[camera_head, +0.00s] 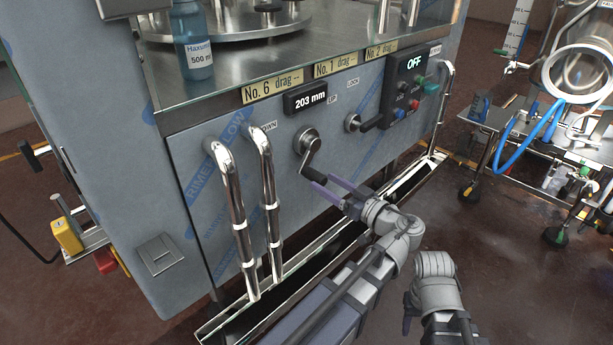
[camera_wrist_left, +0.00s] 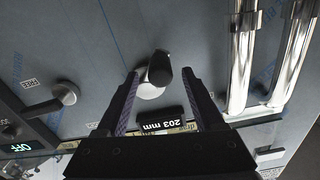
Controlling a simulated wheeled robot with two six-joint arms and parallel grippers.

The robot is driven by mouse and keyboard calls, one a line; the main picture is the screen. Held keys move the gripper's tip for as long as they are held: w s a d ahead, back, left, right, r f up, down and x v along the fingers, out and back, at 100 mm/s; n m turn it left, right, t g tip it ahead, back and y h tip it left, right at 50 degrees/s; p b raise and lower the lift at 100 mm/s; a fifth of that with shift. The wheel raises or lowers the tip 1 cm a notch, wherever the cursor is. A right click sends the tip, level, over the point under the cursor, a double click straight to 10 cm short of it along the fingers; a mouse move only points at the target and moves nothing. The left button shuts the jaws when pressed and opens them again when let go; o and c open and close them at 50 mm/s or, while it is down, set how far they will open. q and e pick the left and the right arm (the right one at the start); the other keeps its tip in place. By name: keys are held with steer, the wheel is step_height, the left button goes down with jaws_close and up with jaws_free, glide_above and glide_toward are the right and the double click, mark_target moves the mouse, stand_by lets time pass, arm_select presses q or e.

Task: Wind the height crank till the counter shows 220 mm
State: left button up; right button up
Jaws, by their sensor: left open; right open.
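The counter (camera_head: 305,98) on the grey machine front reads 203 mm; it appears upside down in the left wrist view (camera_wrist_left: 163,123). Below it is the height crank (camera_head: 307,141), a metal hub with an arm angled down to a black grip (camera_wrist_left: 160,72). DOWN is printed left of the crank and UP right of it. My left gripper (camera_head: 325,180) is open at the crank's lower end. In the left wrist view its fingers stand either side of the black grip, with gaps visible. My right gripper (camera_head: 408,310) is low at right, mostly hidden, away from the machine.
A lock lever (camera_head: 360,123) sits right of the crank. Further right is a control panel (camera_head: 408,85) showing OFF. Two steel pipes (camera_head: 235,205) stand left of the crank. A bottle (camera_head: 193,45) stands on the machine top. A steel trough (camera_head: 320,250) runs along the base.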

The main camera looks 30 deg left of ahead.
mark_target(306, 171)
arm_select(q)
steer(key=shift+x, duration=3.85)
jaws_close()
steer(key=shift+s+a, duration=0.1)
